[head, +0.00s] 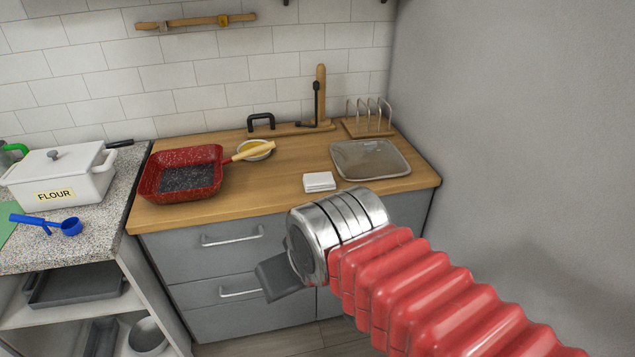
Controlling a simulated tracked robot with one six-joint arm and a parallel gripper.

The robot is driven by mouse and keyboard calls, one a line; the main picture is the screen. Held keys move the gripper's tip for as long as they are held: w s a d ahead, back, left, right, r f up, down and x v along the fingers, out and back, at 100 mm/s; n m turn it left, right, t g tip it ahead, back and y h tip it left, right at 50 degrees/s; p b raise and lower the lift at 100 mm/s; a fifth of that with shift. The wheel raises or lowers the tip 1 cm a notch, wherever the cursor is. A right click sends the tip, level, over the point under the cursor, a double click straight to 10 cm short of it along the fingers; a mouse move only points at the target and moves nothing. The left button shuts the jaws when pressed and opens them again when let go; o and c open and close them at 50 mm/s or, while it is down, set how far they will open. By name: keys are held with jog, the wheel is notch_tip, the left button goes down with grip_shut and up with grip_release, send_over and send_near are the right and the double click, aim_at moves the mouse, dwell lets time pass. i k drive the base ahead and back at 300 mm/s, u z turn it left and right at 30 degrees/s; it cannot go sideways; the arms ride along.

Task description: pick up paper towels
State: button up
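A small white folded stack (319,182), which looks like the paper towels, lies on the wooden countertop (275,200) near its front edge. My red ribbed arm comes in from the lower right and ends in a metal cuff. My gripper (272,280) shows only as a dark grey part beyond the cuff, in front of the drawers and below the counter edge. It is apart from the white stack. The cuff hides most of the gripper, so its opening cannot be seen.
A red speckled pan (182,172) stands left of the stack, its handle over a small bowl (254,149). A glass-like tray (370,159) lies close to the right. A wooden post stand (321,95) and rack (368,127) stand behind. A grey wall bounds the right.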

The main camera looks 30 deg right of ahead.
aim_at(319, 181)
jog(key=z, duration=0.05)
jog(key=i, duration=1)
jog(key=u, duration=0.05)
